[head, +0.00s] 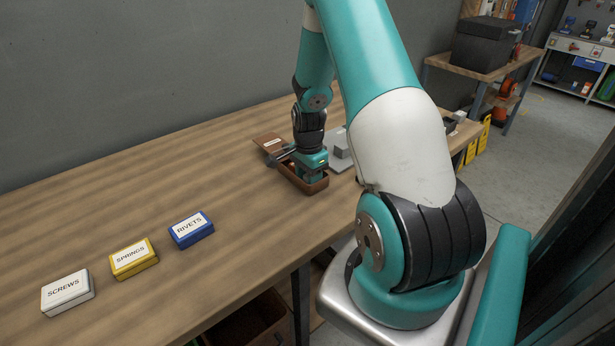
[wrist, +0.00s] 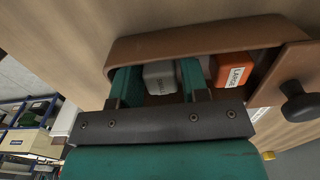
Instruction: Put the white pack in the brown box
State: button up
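A white pack labelled SCREWS (head: 67,292) lies on the workbench at the lower left in the head view. The brown box (head: 321,186) stands open farther back on the bench, and its rim shows in the wrist view (wrist: 190,42). My gripper (head: 305,172) points down into the box. In the wrist view its two teal fingers (wrist: 162,80) flank a pale grey-white pack (wrist: 160,76) and appear to touch both sides of it. I cannot tell whether its true colour is white. An orange pack with a white label (wrist: 234,70) lies beside it in the box.
A yellow SPRINGS pack (head: 133,259) and a blue RIVETS pack (head: 191,229) lie on the bench between the white pack and the box. A brown labelled panel (head: 268,142) lies beside the box, with a dark knob near it. The bench's left part is mostly clear.

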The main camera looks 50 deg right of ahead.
jog(key=shift+r, duration=0.1)
notch_tip(320, 180, up, 12)
jog(key=b, duration=0.2)
jog(key=w+a+r+n+t+y, duration=0.1)
jog(key=a+r+n, duration=0.25)
jog(key=a, duration=0.35)
jog(key=w+a+r+n, duration=0.1)
jog(key=a+r+n, duration=0.1)
jog(key=a+n, duration=0.45)
jog(key=s+a+r+n+y, duration=0.1)
jog(key=s+a+r+n, duration=0.2)
jog(key=s+a+n, duration=0.5)
jog(key=s+a+r+n+g+y, duration=0.1)
jog(key=s+a+r+n+y, duration=0.1)
jog(key=s+a+n, duration=0.7)
jog(key=a+r, duration=0.1)
jog(key=a, duration=0.6)
jog(key=shift+s+a+r+n, duration=0.2)
jog(key=shift+a+r+n, duration=0.05)
jog(key=shift+a+n, duration=0.15)
jog(key=shift+d, duration=0.1)
